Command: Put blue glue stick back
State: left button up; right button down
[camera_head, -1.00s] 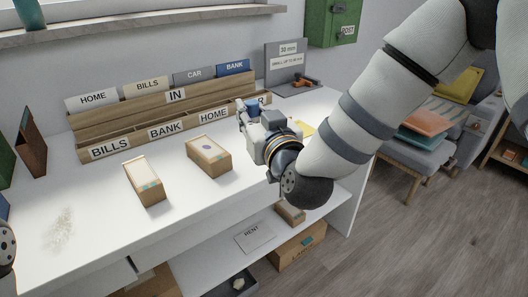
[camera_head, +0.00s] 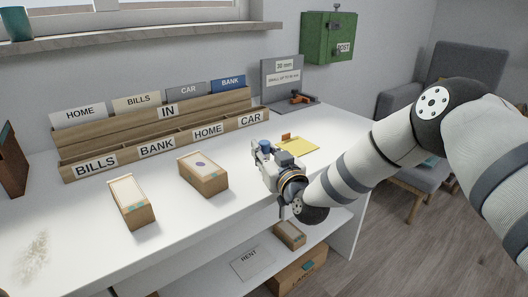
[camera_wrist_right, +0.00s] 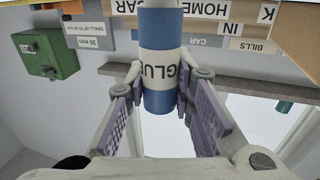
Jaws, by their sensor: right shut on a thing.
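The blue glue stick (camera_wrist_right: 160,62) has a white band lettered GLUE. In the right wrist view it stands between the two fingers of my right gripper (camera_wrist_right: 158,95), which is shut on it. In the head view the right gripper (camera_head: 262,152) is over the right part of the white desk, in front of the CAR end of the wooden organizer. A small blue part of the glue stick (camera_head: 264,144) shows at the fingers. The glue stick's far end is cut off in the wrist view. My left gripper is not in view.
The labelled wooden organizer (camera_head: 185,141) stands along the wall. Two cardboard boxes (camera_head: 130,201) (camera_head: 203,173) sit in front of it. A yellow sheet (camera_head: 298,147) lies right of the gripper, with a grey sign stand (camera_head: 283,80) behind.

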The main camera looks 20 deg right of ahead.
jog(key=shift+f, duration=0.25)
jog(key=c, duration=1.4)
grip_release()
jog(key=shift+r, duration=0.1)
